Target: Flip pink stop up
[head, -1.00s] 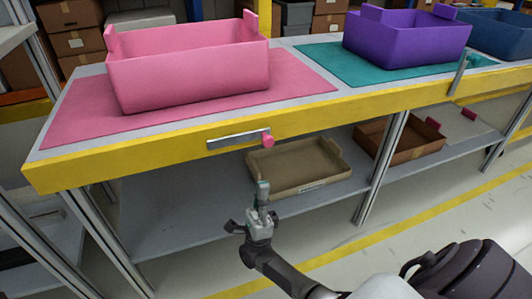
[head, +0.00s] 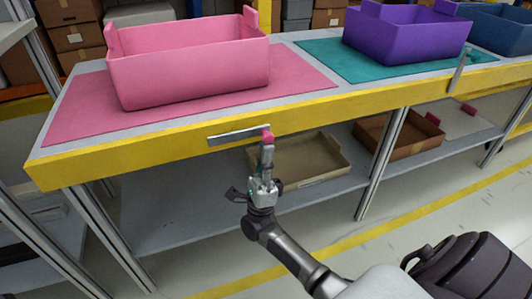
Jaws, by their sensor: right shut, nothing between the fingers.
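The pink stop is a flat grey metal bar (head: 235,135) on the yellow front edge of the table, with a pink knob (head: 267,135) at its right end. The bar lies along the edge, roughly level with it. My right gripper (head: 267,151) is shut and empty. Its fingertips point up just below the knob and overlap its lower part in the picture. I cannot tell whether they touch it. My left gripper is not in view.
A pink bin (head: 190,75) stands on a pink mat (head: 85,112) above the stop. A purple bin (head: 405,38) stands on a teal mat (head: 325,57) to the right. A tan tray (head: 325,172) and a brown tray (head: 415,150) sit on the lower shelf.

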